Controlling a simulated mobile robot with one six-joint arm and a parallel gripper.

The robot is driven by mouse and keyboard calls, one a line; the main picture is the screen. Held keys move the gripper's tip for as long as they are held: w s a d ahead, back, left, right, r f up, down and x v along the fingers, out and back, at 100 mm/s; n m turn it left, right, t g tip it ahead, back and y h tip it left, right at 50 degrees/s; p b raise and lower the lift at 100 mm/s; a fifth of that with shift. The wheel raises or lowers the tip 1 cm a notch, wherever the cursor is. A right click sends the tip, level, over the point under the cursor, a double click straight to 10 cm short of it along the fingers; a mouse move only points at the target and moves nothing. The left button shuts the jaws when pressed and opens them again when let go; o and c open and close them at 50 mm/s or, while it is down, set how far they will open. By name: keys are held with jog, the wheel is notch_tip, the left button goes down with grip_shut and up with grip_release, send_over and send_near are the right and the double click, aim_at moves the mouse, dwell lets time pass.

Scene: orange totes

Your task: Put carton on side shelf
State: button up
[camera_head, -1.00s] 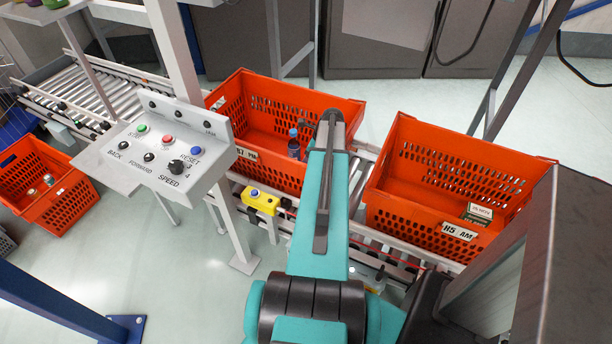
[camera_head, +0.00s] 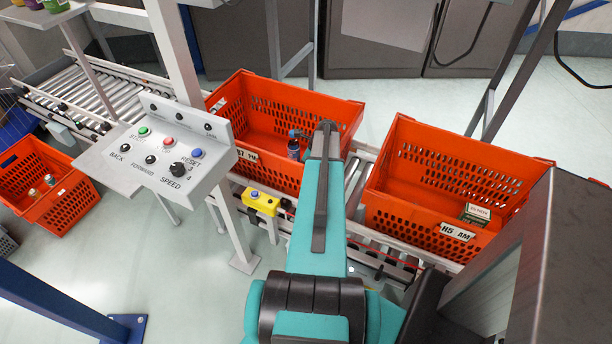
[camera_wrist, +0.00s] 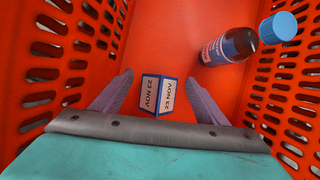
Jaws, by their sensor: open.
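A small carton (camera_wrist: 158,95) with white, blue-edged faces printed "23 NOV" stands on the floor of an orange tote. The wrist view shows it between the two grey-violet fingers of my gripper (camera_wrist: 159,76). The fingers are open and spread, with a gap on each side of the carton. In the head view my arm covers this carton, inside the left orange tote (camera_head: 235,135). A bottle with a blue cap (camera_wrist: 228,46) lies beyond it to the right in the wrist view. A small shelf at the top left of the head view (camera_head: 12,22) holds several colourful containers.
A second orange tote (camera_head: 400,165) marked "H5 AM" holds a small dated box (camera_head: 475,213). A control panel (camera_head: 165,165) stands left of my arm, and a yellow button box (camera_head: 262,203) sits by the conveyor. Another tote (camera_head: 62,205) is at far left. Perforated tote walls surround my gripper.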

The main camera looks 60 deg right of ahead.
jog(key=shift+w+a+f, duration=0.1)
jog(key=shift+w+f, duration=0.15)
jog(key=shift+f, duration=0.3)
jog(key=shift+c, duration=0.4)
grip_shut()
